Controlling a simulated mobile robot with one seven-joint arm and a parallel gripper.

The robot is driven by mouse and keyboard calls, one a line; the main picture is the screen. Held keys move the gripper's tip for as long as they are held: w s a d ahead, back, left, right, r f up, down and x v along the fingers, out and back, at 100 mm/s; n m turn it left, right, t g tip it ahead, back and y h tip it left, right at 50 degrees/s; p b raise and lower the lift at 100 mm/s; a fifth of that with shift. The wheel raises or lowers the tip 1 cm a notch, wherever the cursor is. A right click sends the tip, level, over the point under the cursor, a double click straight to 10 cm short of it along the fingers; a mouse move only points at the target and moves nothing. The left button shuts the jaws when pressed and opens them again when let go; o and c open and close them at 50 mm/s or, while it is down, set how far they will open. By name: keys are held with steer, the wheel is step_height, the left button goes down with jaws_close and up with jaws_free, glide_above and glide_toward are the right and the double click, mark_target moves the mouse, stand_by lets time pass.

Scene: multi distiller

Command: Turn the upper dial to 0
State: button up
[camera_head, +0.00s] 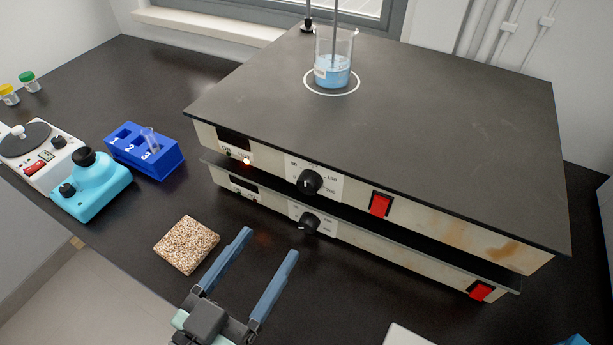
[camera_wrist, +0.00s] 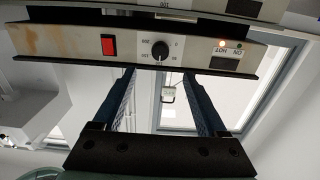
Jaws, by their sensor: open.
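Two hotplates are stacked. The upper dial (camera_head: 310,181) is a black knob on the front of the upper hotplate (camera_head: 441,229), with a white scale plate around it. The upper dial also shows in the upside-down wrist view (camera_wrist: 160,50), just above the gap between my fingertips. Its exact setting is too small to read. The lower dial (camera_head: 308,223) is on the lower hotplate beneath. My gripper (camera_head: 268,243) is open and empty in front of the hotplates, apart from both dials. Its two blue fingers also show in the wrist view (camera_wrist: 159,72).
A beaker of blue liquid (camera_head: 333,72) stands on the upper hotplate. Red switches (camera_head: 380,204) are right of the dials.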

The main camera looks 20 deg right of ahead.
mark_target(306, 189)
steer(key=p+x, duration=0.1)
steer(key=x, duration=1)
steer(key=shift+w+p, duration=0.1)
steer(key=shift+p, duration=0.2)
steer(key=shift+c, duration=0.3)
jaws_close()
